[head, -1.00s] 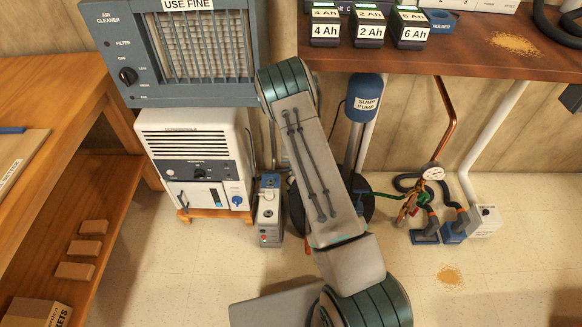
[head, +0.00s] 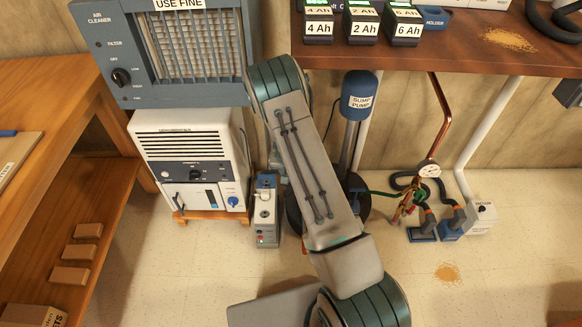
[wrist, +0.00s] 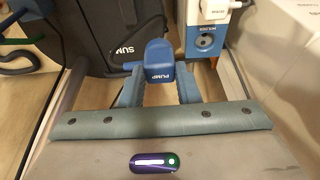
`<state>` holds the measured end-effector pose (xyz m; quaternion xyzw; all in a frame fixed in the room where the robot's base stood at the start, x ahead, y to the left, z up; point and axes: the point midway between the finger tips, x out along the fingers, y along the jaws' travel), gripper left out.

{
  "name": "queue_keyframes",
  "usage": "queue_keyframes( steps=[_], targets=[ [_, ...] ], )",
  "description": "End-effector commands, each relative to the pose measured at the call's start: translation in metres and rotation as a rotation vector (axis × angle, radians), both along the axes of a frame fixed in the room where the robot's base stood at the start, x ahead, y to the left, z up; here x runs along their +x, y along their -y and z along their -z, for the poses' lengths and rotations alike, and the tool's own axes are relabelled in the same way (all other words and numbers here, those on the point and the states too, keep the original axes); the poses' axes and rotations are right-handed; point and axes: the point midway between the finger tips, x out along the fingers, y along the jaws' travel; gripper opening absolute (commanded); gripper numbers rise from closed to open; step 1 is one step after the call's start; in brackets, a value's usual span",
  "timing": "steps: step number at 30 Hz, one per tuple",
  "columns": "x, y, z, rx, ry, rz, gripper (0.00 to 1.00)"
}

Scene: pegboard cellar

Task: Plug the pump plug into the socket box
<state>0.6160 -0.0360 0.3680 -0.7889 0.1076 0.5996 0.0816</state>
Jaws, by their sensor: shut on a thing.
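My gripper (wrist: 159,88) is shut on the blue pump plug (wrist: 159,58), marked PUMP, in the wrist view. The plug sits between the two blue-grey fingers. The socket box (wrist: 212,13) is ahead and to the right of the plug in that view, with a round socket on a blue face (wrist: 207,42). The plug and this face are apart. In the head view a narrow grey socket box (head: 266,215) stands on the floor between the dehumidifier and the sump pump. My arm hides the gripper and plug there.
The white dehumidifier (head: 190,160) stands left of the box. The sump pump (head: 358,97) and its black basin (wrist: 100,35) stand on the other side. A workbench (head: 455,60) is at the upper right.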

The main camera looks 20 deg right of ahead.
Motion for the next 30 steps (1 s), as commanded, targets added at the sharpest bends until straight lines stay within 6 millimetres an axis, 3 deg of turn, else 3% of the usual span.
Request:
queue_keyframes(
  steps=[30],
  targets=[
    [-0.036,-0.061,0.015,0.001,-0.001,0.0,0.02]
  ],
)
